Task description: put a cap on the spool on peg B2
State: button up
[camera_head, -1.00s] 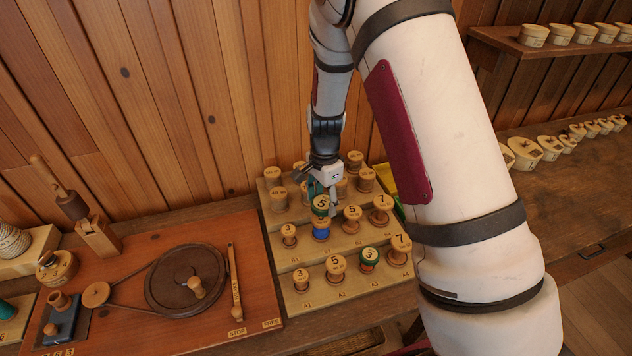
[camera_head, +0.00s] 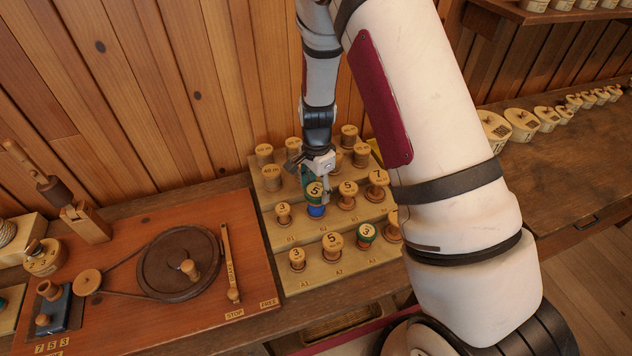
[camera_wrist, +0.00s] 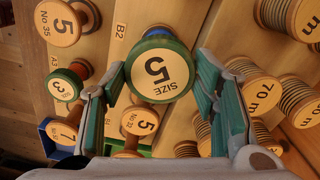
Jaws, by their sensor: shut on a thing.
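My gripper (camera_head: 316,182) is shut on a green-rimmed cap (camera_wrist: 160,72) with a pale "SIZE 5" face, held between its two teal fingers. The cap also shows in the head view (camera_head: 314,189). A spool with blue winding (camera_head: 316,211) stands right under the cap, in the second position of the middle row. A sliver of its blue (camera_wrist: 157,32) shows past the cap's rim in the wrist view, near the "B2" label (camera_wrist: 120,30). The cap hides most of that spool. I cannot tell whether the cap touches it.
The stepped rack (camera_head: 312,279) holds several other spools close around, including a bare-topped "5" spool (camera_head: 347,189) to the right and a green-capped "3" spool (camera_head: 365,232) in front. A reddish board (camera_head: 120,250) with a dark wheel (camera_head: 178,272) lies left.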

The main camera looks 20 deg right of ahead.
aim_at(316, 189)
jog(key=shift+f, duration=0.1)
dwell(0.4)
jog(key=shift+f, duration=0.2)
jog(key=shift+f, duration=0.6)
dwell(1.2)
jog(key=o, duration=0.6)
jog(key=shift+o, duration=0.2)
jog(key=shift+r, duration=0.1)
notch_tip(316, 189, up, 11)
jog(key=p, duration=0.2)
dwell(0.6)
dwell(0.4)
